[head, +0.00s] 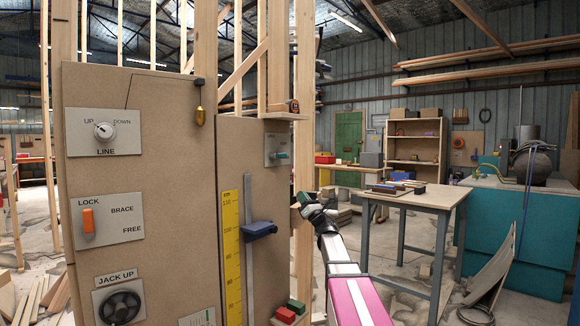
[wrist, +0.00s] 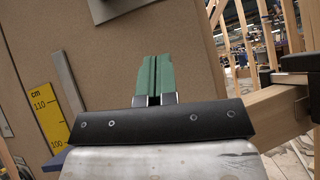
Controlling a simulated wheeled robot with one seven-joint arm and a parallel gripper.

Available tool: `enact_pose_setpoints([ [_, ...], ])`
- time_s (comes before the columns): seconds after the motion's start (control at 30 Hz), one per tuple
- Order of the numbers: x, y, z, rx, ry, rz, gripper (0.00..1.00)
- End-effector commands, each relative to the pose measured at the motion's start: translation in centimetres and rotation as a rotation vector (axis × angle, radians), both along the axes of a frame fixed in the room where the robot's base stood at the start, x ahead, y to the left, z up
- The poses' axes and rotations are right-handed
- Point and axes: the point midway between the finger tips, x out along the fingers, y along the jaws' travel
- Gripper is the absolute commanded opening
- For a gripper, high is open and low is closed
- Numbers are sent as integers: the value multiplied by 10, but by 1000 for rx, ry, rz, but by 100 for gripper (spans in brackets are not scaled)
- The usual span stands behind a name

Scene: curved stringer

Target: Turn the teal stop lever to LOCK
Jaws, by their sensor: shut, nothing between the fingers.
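The teal stop lever (head: 281,156) is on a small grey plate (head: 270,147) near the top of the right-hand board. It looks roughly horizontal, and the plate's lettering is too small to read. A grey plate (wrist: 105,8) at the top edge of the wrist view may be this one; no lever shows there. My gripper (head: 303,199) is below and to the right of the lever, beside the board's right edge, and apart from the lever. In the wrist view its green fingers (wrist: 155,76) are together and empty.
A blue slider (head: 259,230) sits on a metal rail beside the yellow scale (head: 231,250). An orange lever (head: 88,222) is on a LOCK/BRACE/FREE plate at left. A wooden ledge (head: 283,116) with a tape measure is above the teal lever. A timber post (head: 304,90) stands close by.

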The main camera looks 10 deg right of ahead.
Motion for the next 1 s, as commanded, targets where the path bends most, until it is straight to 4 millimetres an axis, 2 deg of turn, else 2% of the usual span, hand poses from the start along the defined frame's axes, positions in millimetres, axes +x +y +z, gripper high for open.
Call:
enact_pose_setpoints([
  [0.07,-2,2,10,-50,-64,-2,0],
  [0.2,-6,4,17,-94,-121,-5,0],
  [0.6,-7,5,19,-100,-130,-5,0],
  [0.77,1,11,29,-100,-129,-6,0],
  [1.0,23,31,58,-99,-130,-4,0],
])
